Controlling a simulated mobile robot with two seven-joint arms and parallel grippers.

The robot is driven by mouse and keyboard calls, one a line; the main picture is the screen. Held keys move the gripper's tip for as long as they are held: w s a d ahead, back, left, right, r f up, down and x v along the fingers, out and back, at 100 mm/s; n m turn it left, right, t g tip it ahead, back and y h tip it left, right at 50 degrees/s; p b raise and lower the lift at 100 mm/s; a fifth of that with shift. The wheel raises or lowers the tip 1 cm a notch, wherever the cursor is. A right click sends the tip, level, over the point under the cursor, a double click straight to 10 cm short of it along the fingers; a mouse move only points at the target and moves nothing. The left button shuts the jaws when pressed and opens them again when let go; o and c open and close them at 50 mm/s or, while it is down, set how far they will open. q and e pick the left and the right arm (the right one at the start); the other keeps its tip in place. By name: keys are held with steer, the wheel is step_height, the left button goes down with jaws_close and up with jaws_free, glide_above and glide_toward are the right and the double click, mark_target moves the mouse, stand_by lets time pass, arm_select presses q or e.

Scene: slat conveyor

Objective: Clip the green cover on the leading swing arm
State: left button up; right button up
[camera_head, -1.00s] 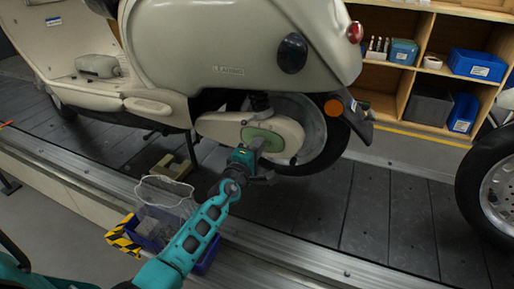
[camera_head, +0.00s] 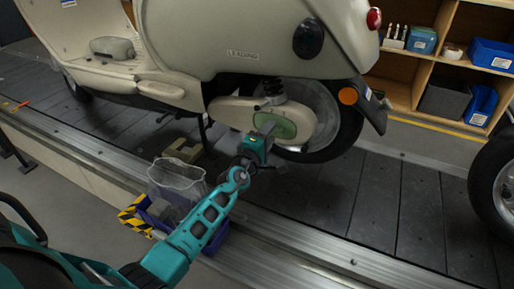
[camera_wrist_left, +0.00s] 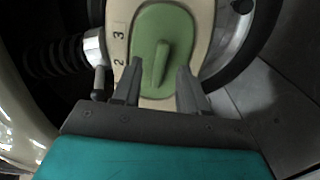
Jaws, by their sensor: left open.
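The green cover (camera_head: 286,126) lies on the outer face of the cream swing arm (camera_head: 236,112) of the scooter marked LEADING. The wrist view shows the cover (camera_wrist_left: 150,22) upright, with a raised grip rib in its middle and marks 2 and 3 on the swing arm (camera_wrist_left: 118,45) beside it. I cannot tell whether its edge is fully clipped in. My left gripper (camera_head: 267,132) is open in front of the cover. In the wrist view its fingertips (camera_wrist_left: 158,68) stand apart, one on each side of the rib's lower end, and nothing is held. My right gripper is not in view.
The rear wheel (camera_head: 340,125) and spring (camera_wrist_left: 60,55) are close to the gripper. A blue bin (camera_head: 212,243) with a clear liner stands by the conveyor rail (camera_head: 300,245). Another wheel (camera_head: 500,185) is at the right. Shelves with boxes (camera_head: 445,98) stand behind. The slats right of the gripper are clear.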

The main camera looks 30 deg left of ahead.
arm_select(q)
steer(key=s+d+f+n+g+y+p, duration=0.1)
steer(key=s+d+n+p, duration=0.15)
steer(key=s+n, duration=1.3)
steer(key=s+d+f+n+g+h, duration=0.25)
steer(key=s+d+n, duration=0.3)
steer(key=n, duration=1.15)
steer(key=s+d+f+n+g+h, duration=0.25)
steer(key=s+d+n+g, duration=0.35)
steer(key=n, duration=1.1)
steer(key=s+a+r+n+t+y+p, duration=0.1)
steer(key=s+a+r+t+p, duration=0.1)
steer(key=r+p, duration=0.8)
steer(key=a+p, duration=0.1)
steer(key=p, duration=0.5)
steer(key=shift+s+r, duration=0.3)
steer(key=shift+s, duration=0.1)
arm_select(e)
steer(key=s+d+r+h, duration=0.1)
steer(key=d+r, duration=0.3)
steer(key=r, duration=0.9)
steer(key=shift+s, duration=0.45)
